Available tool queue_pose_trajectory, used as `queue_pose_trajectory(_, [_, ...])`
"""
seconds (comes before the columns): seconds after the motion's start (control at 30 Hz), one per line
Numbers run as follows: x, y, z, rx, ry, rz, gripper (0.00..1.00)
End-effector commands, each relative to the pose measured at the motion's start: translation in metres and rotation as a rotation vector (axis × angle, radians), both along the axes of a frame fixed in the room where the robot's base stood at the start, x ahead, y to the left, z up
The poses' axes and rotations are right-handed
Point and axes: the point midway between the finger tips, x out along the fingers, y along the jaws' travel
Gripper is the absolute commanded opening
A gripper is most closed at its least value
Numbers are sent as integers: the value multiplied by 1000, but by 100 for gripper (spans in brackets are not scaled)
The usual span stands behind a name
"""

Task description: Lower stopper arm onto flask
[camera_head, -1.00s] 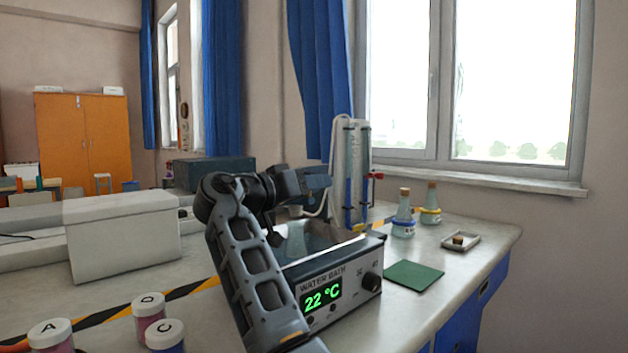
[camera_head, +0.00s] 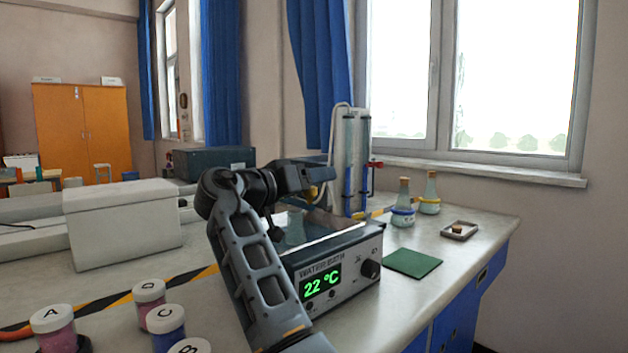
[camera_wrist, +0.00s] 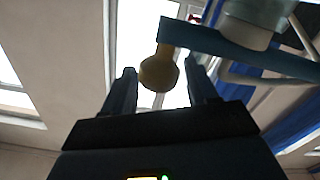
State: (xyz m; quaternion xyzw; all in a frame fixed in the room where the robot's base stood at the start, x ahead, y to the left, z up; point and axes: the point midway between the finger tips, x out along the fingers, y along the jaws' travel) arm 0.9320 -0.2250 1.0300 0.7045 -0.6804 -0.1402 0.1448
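In the wrist view, the stopper arm (camera_wrist: 230,48) is a blue bar slanting across the upper right, with a rounded tan knob (camera_wrist: 158,74) hanging at its end. My gripper (camera_wrist: 163,76) is open, its two dark fingers on either side of the knob with gaps showing. In the head view, my gripper (camera_head: 318,180) is over the water bath (camera_head: 340,285), and part of it hides the stopper arm. A pale conical flask (camera_head: 295,228) stands in the bath, partly hidden by my arm. Whether the knob touches a finger I cannot tell.
A glass column stand (camera_head: 351,150) rises behind the bath. Two corked flasks (camera_head: 403,205) (camera_head: 429,195), a small tray (camera_head: 459,230) and a green mat (camera_head: 411,263) lie to the right. Lettered jars (camera_head: 165,325) stand at front left. A white box (camera_head: 122,225) is at left.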

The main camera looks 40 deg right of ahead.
Motion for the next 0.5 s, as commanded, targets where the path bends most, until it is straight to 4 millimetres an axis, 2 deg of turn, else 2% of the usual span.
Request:
queue_pose_trajectory(0.27, [0,4,1,-1,-2,0,58])
queue_pose_trajectory(0.5, [-1,39,1,-1,-2,4,58])
